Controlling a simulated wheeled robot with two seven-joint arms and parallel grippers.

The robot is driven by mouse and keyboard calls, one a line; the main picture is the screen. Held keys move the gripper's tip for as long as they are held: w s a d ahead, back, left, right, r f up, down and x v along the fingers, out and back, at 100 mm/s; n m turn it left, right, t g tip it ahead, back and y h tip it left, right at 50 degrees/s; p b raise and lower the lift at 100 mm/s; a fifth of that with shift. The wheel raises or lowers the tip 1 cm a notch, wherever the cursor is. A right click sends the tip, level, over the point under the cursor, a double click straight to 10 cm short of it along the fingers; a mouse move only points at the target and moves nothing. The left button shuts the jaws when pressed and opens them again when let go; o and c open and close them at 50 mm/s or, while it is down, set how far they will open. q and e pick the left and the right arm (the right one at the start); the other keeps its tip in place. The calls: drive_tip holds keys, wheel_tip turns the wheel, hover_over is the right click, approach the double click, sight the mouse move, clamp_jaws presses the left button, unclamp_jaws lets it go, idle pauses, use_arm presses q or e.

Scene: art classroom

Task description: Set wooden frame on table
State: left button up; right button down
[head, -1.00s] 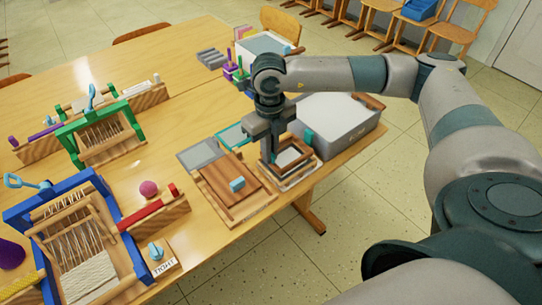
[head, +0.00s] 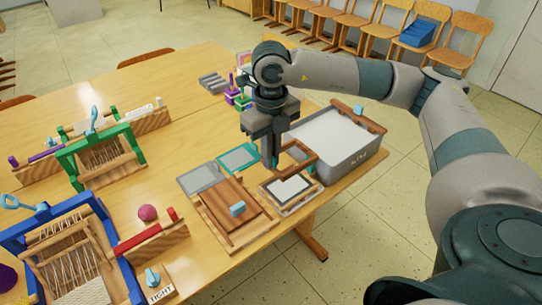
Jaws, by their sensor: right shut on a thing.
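My right gripper (head: 271,160) points down over the near right part of the wooden table (head: 190,95). It is shut on a small brown wooden frame (head: 305,154), gripping its left side. The frame is held up above a second wooden frame with a pale sheet (head: 289,188), which lies on the table. It overlaps the grey tub's near left side in the picture, and I cannot tell whether they touch. My left gripper is not in view.
A grey tub (head: 350,161) with white contents stands right of the gripper. A wooden board with a light-blue knob (head: 222,214), a grey sheet (head: 200,179) and a teal sheet (head: 238,158) lie left. Green (head: 71,166) and blue looms (head: 121,250) stand farther left. Bare table lies between.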

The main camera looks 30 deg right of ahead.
idle(0.3)
drive_tip(key=s+a+f+n, duration=0.1)
drive_tip(key=s+a+n, duration=0.1)
drive_tip(key=n, duration=0.9)
drive_tip(key=s+a+f+n, duration=0.1)
drive_tip(key=a+n, duration=0.4)
drive_tip(key=n, duration=0.7)
drive_tip(key=s+a+n, duration=0.2)
drive_tip(key=a+n, duration=0.1)
drive_tip(key=n, duration=0.9)
drive_tip(key=shift+s+a+f, duration=0.3)
drive_tip(key=shift+s+f, duration=0.05)
drive_tip(key=shift+f, duration=0.05)
drive_tip(key=shift+w, duration=0.1)
